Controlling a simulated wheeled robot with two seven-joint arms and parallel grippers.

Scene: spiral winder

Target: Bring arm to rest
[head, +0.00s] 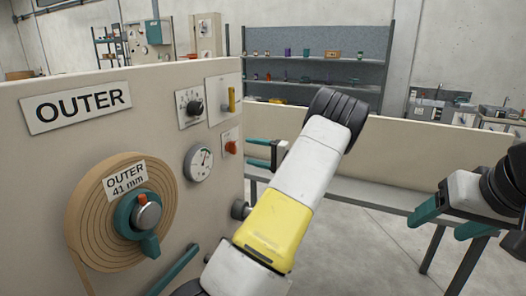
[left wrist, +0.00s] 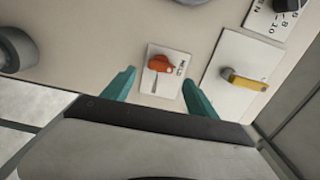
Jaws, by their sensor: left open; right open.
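My left gripper (head: 249,151) is at the right edge of the winder panel (head: 70,150), its teal fingers apart and pointing at the panel. In the left wrist view my left gripper (left wrist: 160,78) is open and empty, with a red switch (left wrist: 160,66) showing between the fingertips. The switch (head: 231,147) is on a small white plate; no contact with the fingers can be made out. My left arm (head: 300,180), white and yellow, rises across the middle of the head view. My right gripper (head: 434,227) is open and empty at the far right, away from the panel.
The panel carries a tan coil (head: 84,224) with a teal hub (head: 142,222), a dial gauge (head: 198,163), a black knob (head: 194,107) and a yellow lever (head: 232,99). A grey table (head: 360,193) runs behind. Shelves (head: 318,70) stand at the back.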

